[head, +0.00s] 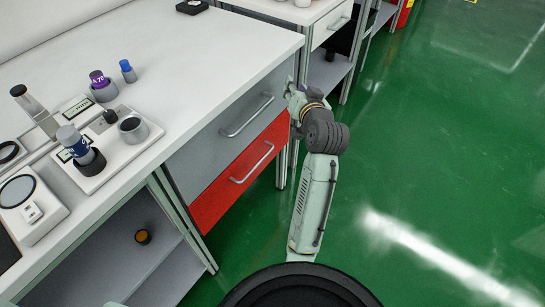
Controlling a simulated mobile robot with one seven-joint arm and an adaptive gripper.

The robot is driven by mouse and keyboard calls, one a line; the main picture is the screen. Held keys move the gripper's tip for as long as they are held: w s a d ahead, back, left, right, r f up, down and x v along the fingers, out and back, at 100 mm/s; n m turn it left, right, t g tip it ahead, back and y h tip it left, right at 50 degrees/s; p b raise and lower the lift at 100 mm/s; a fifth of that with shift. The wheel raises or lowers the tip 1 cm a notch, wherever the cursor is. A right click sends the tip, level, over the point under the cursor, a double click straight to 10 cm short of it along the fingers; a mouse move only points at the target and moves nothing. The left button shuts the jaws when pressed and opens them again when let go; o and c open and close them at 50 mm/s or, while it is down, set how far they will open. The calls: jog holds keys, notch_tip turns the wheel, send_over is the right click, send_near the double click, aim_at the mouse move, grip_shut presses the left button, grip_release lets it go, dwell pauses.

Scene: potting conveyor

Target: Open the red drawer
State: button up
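The red drawer (217,196) is the lower of two drawers under the white bench. Its front looks flush with the grey drawer above, so it looks closed. Its silver bar handle (253,164) runs across the upper part of the front. My gripper (290,90) is at the bench's right end, near the right edge of the grey drawer (215,147). It is above and right of the red drawer's handle and apart from it. Its fingers are small and partly hidden by my wrist, so their opening cannot be told. The red drawer's right edge is near my forearm.
The grey drawer has its own bar handle (247,117). The white bench top (215,60) carries bottles, a scale (30,203) and small instruments at left. An open shelf (130,265) is below left. Another bench (318,12) stands behind. Green floor (440,160) is clear at right.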

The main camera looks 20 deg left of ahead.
jog(key=s+a+f+m+g+y, duration=0.1)
jog(key=s+f+m+g+y, duration=0.2)
jog(key=f, duration=1)
jog(key=m+g+y, duration=0.2)
jog(key=g+y, duration=0.3)
send_near(256, 164)
jog(key=x, duration=0.3)
jog(key=p+x, duration=0.1)
jog(key=x, duration=0.2)
jog(key=p+x, duration=0.1)
jog(key=x, duration=0.3)
jog(key=shift+f, duration=0.3)
grip_shut()
